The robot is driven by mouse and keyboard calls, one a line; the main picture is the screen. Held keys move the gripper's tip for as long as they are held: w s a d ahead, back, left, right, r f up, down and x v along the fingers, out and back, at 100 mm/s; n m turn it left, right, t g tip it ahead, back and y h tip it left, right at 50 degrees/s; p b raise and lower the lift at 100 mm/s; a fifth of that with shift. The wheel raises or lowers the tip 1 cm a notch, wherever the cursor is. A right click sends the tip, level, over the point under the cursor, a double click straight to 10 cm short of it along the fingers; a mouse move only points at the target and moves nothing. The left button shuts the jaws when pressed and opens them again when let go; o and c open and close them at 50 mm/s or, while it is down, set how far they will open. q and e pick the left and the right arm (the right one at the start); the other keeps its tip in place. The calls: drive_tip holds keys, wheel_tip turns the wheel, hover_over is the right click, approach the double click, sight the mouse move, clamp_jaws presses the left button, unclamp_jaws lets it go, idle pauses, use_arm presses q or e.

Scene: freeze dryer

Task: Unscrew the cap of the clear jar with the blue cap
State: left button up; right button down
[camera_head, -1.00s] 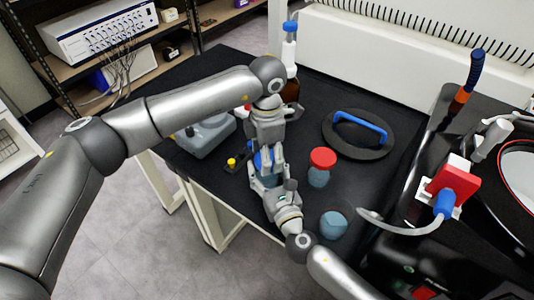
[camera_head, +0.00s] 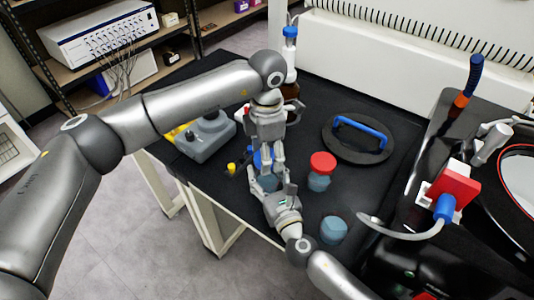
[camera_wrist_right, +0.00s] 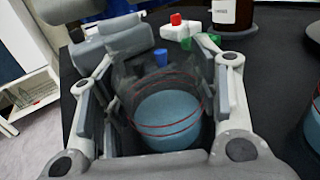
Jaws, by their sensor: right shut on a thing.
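The clear jar (camera_wrist_right: 168,112) with blue-grey contents stands upright between the fingers of my right gripper (camera_wrist_right: 160,100), which is shut on its sides. In the wrist view its top shows no cap. In the head view the jar (camera_head: 268,183) is partly hidden by both grippers. My left gripper (camera_head: 265,160) comes from above, just over the jar. The blue cap (camera_head: 257,158) shows between its fingers, apart from the jar. In the wrist view, part of my left gripper and a blue patch show at the top left.
A red-capped jar (camera_head: 321,171) and another jar (camera_head: 334,230) stand right of the grippers. A black disc with a blue handle (camera_head: 358,137) lies behind them. A brown bottle (camera_wrist_right: 232,12) and a grey device (camera_head: 205,137) are nearby. The front right table is partly free.

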use_arm(q)
drive_tip(key=shift+r, duration=2)
use_arm(e)
drive_tip(key=shift+c, duration=2.1)
unclamp_jaws()
drive_tip(key=shift+s, duration=0.1)
